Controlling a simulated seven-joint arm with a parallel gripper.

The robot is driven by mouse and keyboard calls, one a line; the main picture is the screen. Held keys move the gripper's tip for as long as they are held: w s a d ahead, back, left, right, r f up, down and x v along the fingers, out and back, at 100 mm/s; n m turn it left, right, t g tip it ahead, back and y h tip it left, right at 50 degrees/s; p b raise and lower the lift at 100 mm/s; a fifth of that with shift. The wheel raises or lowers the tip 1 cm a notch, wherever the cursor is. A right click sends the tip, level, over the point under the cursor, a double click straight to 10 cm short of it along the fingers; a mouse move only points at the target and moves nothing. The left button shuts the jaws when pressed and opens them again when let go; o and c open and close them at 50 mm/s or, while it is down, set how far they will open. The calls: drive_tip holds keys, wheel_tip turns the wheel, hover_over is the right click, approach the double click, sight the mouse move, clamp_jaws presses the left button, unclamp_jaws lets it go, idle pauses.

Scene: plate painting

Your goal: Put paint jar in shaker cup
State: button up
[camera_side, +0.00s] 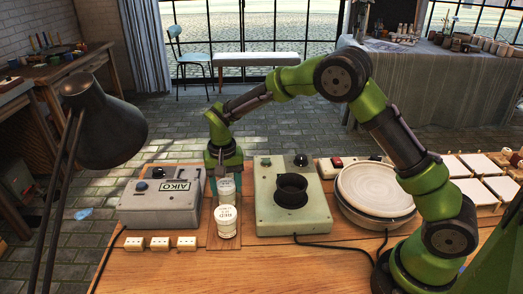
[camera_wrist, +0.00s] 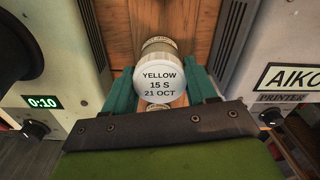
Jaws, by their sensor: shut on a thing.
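The paint jar (camera_side: 226,221) has a white lid and a pale body, and stands upright at the wooden strip between the two machines. In the wrist view its lid (camera_wrist: 158,82) reads YELLOW, 15 S, 21 OCT. My gripper (camera_side: 226,188) is shut on the jar, with a teal finger on each side of it in the wrist view (camera_wrist: 160,80). I cannot tell whether the jar's base touches the wood. The shaker cup (camera_side: 291,188) is black, round and open at the top. It sits on the pale green shaker, right of the jar, and looks empty.
The grey AIKO printer (camera_side: 160,209) stands close on the left. The shaker (camera_side: 266,218) stands close on the right; its display (camera_wrist: 43,102) reads 0:10. Several small pale blocks (camera_side: 160,243) lie at front left. A round plate (camera_side: 375,187) is right of the shaker.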

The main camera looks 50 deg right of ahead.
sight(227, 182)
drive_tip(key=r, duration=1)
drive_tip(key=shift+w+d+r, duration=0.1)
drive_tip(key=shift+d+r, duration=0.25)
drive_tip(key=shift+r, duration=0.05)
drive_tip(key=s+d+r, duration=0.3)
drive_tip(key=s+d, duration=0.2)
drive_tip(key=s, duration=0.2)
drive_tip(key=s+d+r, duration=0.4)
drive_tip(key=s, duration=0.3)
drive_tip(key=shift+s+f, duration=0.15)
drive_tip(key=shift+f, duration=2.7)
drive_tip(key=shift+s+f, duration=0.15)
drive_tip(key=shift+f, duration=2.7)
drive_tip(key=o, duration=1.2)
drive_tip(key=shift+f, duration=0.15)
